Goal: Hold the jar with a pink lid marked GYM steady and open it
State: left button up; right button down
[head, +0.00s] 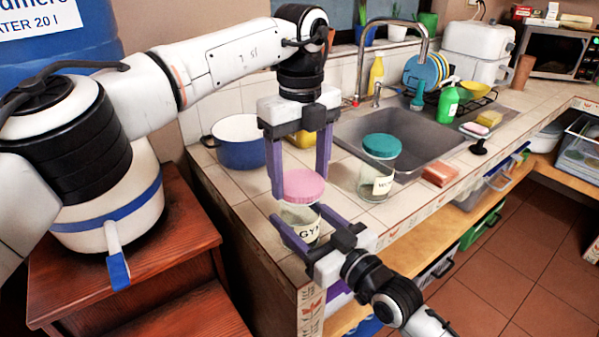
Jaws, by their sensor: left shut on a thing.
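The jar marked GYM (308,233) is clear glass with a pink lid (303,184) and stands upright near the counter's front left edge. My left gripper (300,187) comes down from above, shut on the pink lid with one purple finger on each side. The lid sits on the jar's mouth. My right gripper (296,213) reaches in low from the front, its purple fingers on either side of the glass body. I cannot tell whether they press on the glass.
A second glass jar with a teal lid (381,146) stands just right, beside the sink (420,135). A blue pot (238,145) is behind to the left. A brick-coloured block (440,174) lies on the tiled counter. Wooden steps (180,240) stand at the left.

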aim_at(300, 182)
pick_arm(q)
jog(key=shift+r, duration=0.15)
dwell(0.4)
jog(key=shift+r, duration=1)
jog(key=shift+r, duration=0.1)
jog(key=shift+r, duration=1.9)
pick_arm(e)
jog(key=shift+c, duration=2.2)
grip_release()
